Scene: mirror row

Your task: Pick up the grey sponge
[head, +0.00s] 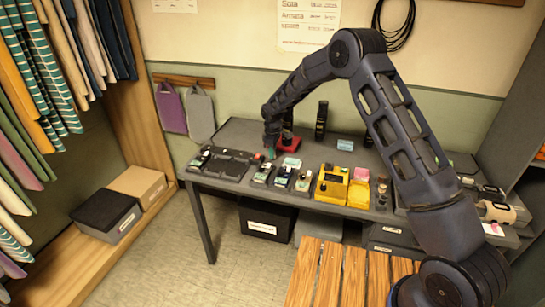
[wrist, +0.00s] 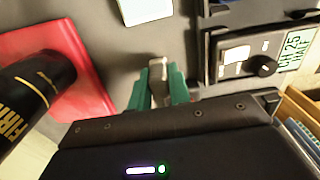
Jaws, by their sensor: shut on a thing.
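My gripper (wrist: 158,92) has green fingers and is shut on a small grey block, the grey sponge (wrist: 157,72), which shows between the fingertips in the wrist view. In the head view my gripper (head: 271,153) points down over the back part of the dark table (head: 240,131). The sponge is too small and covered to make out there. I cannot tell whether it touches the tabletop.
A red square (wrist: 45,65) with a black bottle (wrist: 35,85) lies left of my gripper in the wrist view. A labelled device (wrist: 255,55) is at right. Pale green card (wrist: 145,10) lies beyond. A yellow box (head: 332,183) and several small devices line the table front.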

